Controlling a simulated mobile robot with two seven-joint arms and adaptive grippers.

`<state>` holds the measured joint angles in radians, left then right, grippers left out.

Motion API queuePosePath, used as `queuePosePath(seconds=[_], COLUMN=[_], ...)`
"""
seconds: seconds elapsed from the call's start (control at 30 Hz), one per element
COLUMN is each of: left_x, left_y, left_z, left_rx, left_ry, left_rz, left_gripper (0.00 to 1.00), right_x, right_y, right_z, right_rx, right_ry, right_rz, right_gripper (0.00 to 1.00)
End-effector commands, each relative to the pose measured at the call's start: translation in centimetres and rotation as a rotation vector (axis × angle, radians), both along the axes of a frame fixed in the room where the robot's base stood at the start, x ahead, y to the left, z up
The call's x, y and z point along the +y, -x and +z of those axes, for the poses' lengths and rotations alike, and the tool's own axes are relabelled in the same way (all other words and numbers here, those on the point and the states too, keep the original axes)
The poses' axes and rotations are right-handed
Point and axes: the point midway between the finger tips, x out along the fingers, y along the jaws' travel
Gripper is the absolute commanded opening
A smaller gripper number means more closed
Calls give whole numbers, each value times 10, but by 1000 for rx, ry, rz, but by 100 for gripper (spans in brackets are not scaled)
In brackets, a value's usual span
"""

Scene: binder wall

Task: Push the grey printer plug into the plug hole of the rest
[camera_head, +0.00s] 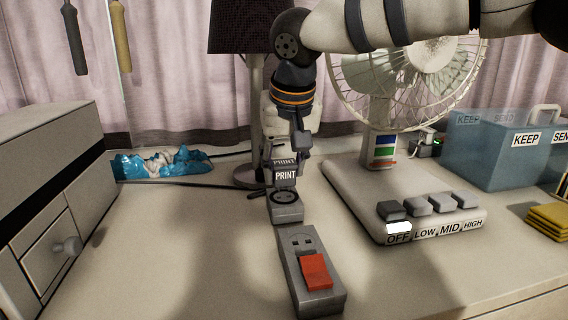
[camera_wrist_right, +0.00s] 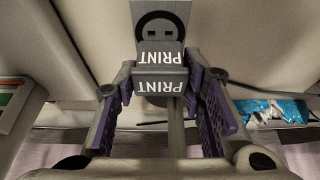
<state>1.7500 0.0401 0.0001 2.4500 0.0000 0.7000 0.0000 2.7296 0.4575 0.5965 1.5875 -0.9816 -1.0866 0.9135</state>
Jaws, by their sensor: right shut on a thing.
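The grey printer plug (camera_head: 286,174) bears white PRINT labels. My right gripper (camera_head: 285,160) is shut on it and holds it upright at the far edge of the grey rest (camera_head: 288,215). The rest has a dark ring around its plug hole. In the right wrist view my gripper's purple-padded fingers (camera_wrist_right: 160,78) close on both sides of the plug (camera_wrist_right: 158,57). The ring and two slots on the rest (camera_wrist_right: 178,8) show just beyond it there. Whether the plug touches the rest I cannot tell. My left gripper is not in view.
A power strip (camera_head: 327,300) with a red switch (camera_head: 316,271) lies in front of the rest. A fan (camera_head: 355,195) with several keys stands right, a drawer cabinet (camera_head: 35,215) left, a lamp (camera_head: 255,100) behind. Blue bins (camera_head: 480,155) stand far right. The desk left of the strip is clear.

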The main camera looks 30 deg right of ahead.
Motion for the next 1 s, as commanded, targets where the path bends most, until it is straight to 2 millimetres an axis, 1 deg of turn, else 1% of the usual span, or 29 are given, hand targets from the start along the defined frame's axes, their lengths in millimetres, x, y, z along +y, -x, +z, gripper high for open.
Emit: queuePosePath(seconds=[0.67, 1.0], left_x=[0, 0], left_y=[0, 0], left_z=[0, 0], left_rx=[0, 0], left_ry=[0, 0], left_rz=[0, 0], left_gripper=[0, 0], right_x=[0, 0], right_y=[0, 0], right_z=[0, -7], right_rx=[0, -1], right_ry=[0, 1], right_rz=[0, -1], right_gripper=[12, 12])
